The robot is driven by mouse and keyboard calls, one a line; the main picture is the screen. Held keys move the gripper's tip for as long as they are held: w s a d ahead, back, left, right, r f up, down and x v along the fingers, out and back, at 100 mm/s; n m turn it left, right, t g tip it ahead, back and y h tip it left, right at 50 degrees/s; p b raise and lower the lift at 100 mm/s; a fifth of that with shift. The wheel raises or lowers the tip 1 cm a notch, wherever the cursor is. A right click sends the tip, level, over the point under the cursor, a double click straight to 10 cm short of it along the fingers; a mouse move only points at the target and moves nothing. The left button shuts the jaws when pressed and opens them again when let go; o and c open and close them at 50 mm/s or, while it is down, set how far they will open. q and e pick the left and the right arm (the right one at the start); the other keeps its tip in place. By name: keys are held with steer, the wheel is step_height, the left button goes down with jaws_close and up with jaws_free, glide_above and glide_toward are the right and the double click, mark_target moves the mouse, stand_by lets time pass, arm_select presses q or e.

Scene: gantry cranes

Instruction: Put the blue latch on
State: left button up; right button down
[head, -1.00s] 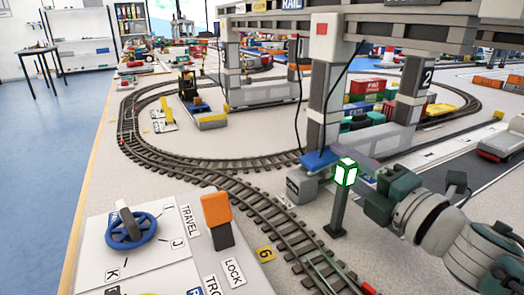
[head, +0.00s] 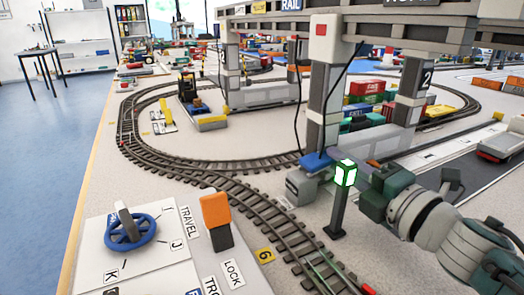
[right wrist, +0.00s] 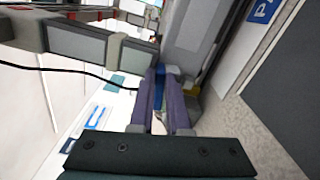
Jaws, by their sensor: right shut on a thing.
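The blue latch (head: 316,160) sits at the foot of the near gantry crane leg, on top of a grey block (head: 303,187). My right gripper (head: 334,163) reaches in from the right, its fingers partly hidden behind the green-lit signal post. In the right wrist view the purple fingers of my right gripper (right wrist: 161,88) are shut on the blue latch (right wrist: 160,92), which shows as a narrow blue strip between them. I cannot tell how the latch meets the block. My left gripper is out of view.
The signal post (head: 337,210) with its lit green lamp stands just in front of my right gripper. Curved track (head: 258,212) runs past the crane leg (head: 322,100). A control panel with a blue handwheel (head: 130,232) and an orange lever (head: 216,211) fills the lower left.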

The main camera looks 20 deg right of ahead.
steer(key=shift+f, duration=0.1)
steer(key=shift+d+f+m, duration=0.1)
steer(key=shift+f+m, duration=0.15)
steer(key=shift+m, duration=0.4)
steer(key=shift+d+f+m, duration=0.1)
steer(key=shift+f+m, duration=0.15)
steer(key=shift+m, duration=0.4)
steer(key=c, duration=0.9)
jaws_free()
steer(key=shift+f, duration=0.1)
